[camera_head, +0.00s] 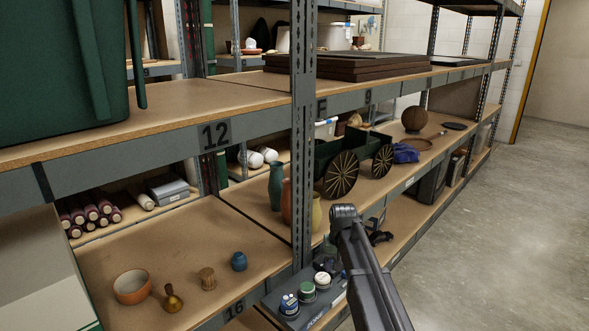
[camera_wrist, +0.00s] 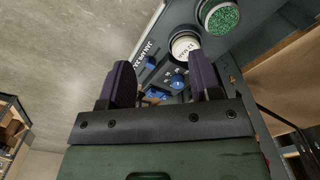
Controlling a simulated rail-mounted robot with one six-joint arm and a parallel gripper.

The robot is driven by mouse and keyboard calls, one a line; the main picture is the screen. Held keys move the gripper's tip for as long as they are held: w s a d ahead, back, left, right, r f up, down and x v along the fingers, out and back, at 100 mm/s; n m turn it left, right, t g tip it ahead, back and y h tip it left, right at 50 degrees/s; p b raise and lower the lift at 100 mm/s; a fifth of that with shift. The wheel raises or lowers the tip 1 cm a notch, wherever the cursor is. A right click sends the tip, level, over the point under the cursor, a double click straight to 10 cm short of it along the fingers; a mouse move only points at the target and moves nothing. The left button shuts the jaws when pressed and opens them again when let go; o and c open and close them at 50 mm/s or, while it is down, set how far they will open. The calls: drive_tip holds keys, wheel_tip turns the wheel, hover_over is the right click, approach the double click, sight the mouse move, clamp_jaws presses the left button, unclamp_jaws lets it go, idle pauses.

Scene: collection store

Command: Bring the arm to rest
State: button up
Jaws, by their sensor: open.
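My arm (camera_head: 368,265) rises from the bottom of the head view in front of the shelving, with its elbow near the rack post. My gripper (camera_wrist: 160,82) shows in the wrist view with its two dark fingers apart and nothing visibly held between them. Beyond the fingers is a grey tray holding a white-lidded jar (camera_wrist: 185,45), a jar with a green top (camera_wrist: 221,17) and small blue items. In the head view I cannot clearly make out the gripper; it is largely hidden behind or beside the arm.
A grey tray with several jars (camera_head: 307,291) is close to my arm. The lower shelf holds an orange bowl (camera_head: 132,286), a brass bell (camera_head: 172,299) and a blue pot (camera_head: 239,261). A wheeled cart model (camera_head: 341,174) stands behind. Open floor (camera_head: 500,230) lies to the right.

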drive_tip(key=s+n, duration=0.1)
drive_tip(key=s, duration=2.4)
wheel_tip(320, 180, up, 13)
drive_tip(key=w+p, duration=0.1)
drive_tip(key=p, duration=1.1)
drive_tip(key=shift+p, duration=0.4)
drive_tip(key=shift+w+f, duration=0.1)
drive_tip(key=shift+f, duration=0.05)
